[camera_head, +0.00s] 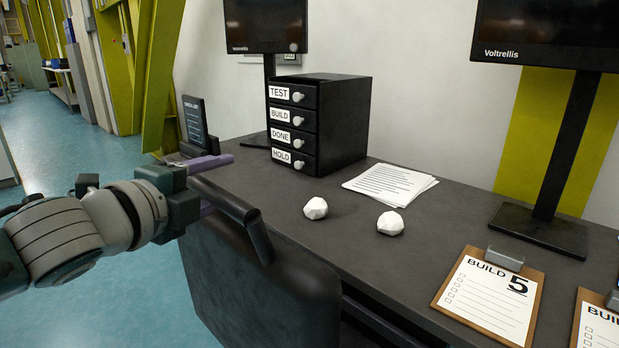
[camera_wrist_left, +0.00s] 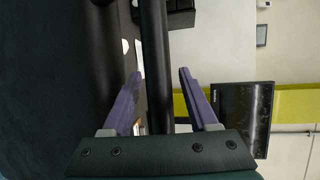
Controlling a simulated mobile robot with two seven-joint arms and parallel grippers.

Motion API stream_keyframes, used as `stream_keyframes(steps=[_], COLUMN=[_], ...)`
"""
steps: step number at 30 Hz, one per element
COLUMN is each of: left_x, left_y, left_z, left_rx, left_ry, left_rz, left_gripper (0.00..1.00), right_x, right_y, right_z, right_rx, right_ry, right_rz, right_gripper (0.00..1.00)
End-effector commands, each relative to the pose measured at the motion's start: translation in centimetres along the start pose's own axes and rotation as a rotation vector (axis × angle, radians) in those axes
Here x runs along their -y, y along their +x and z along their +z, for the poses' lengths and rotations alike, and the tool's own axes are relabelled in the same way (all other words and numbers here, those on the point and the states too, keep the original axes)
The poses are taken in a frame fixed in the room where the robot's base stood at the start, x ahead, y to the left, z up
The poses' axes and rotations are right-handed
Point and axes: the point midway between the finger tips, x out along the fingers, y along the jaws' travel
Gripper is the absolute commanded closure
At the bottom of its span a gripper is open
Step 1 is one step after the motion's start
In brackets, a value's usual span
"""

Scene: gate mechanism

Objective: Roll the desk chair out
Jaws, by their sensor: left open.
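The desk chair's black backrest (camera_head: 262,290) stands at the near side of the dark desk (camera_head: 300,207), left of centre in the head view. A black bar (camera_head: 228,200) runs along its top, and it also shows as a dark upright bar in the left wrist view (camera_wrist_left: 155,60). My left gripper (camera_head: 217,183) is at the bar's left end. Its purple fingers are open, one on each side of the bar in the left wrist view (camera_wrist_left: 160,75). Contact with the bar cannot be told. The chair's seat and wheels are hidden. My right gripper is not in view.
Blue floor (camera_head: 150,290) is open left of the chair. On the desk are a black drawer box (camera_head: 345,120), papers (camera_head: 390,184), two white faceted lumps (camera_head: 315,208) and clipboards (camera_head: 491,300). A monitor stand (camera_head: 540,228) is at right. A yellow-green column (camera_head: 160,75) rises behind.

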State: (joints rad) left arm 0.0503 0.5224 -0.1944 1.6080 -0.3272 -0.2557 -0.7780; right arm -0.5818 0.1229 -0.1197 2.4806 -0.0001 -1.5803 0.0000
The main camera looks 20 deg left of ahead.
Motion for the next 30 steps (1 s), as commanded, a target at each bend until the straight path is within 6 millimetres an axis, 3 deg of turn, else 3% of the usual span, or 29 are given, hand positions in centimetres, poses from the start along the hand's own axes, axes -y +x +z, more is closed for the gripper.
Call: stream_keyframes(steps=[5, 21, 30], left_x=[0.01, 0.01, 0.01], left_y=[-0.01, -0.03, -0.03], left_z=[-0.03, -0.02, -0.01], left_rx=[-0.001, 0.000, 0.000], left_ry=[0.000, 0.000, 0.000], left_rz=[0.000, 0.000, 0.000], left_gripper=[0.41, 1.00, 1.00], right_x=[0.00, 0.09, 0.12], right_y=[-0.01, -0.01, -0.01], right_z=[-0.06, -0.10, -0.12], right_rx=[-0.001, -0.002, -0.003], right_ry=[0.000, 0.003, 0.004], right_rz=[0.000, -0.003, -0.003], right_gripper=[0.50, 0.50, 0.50])
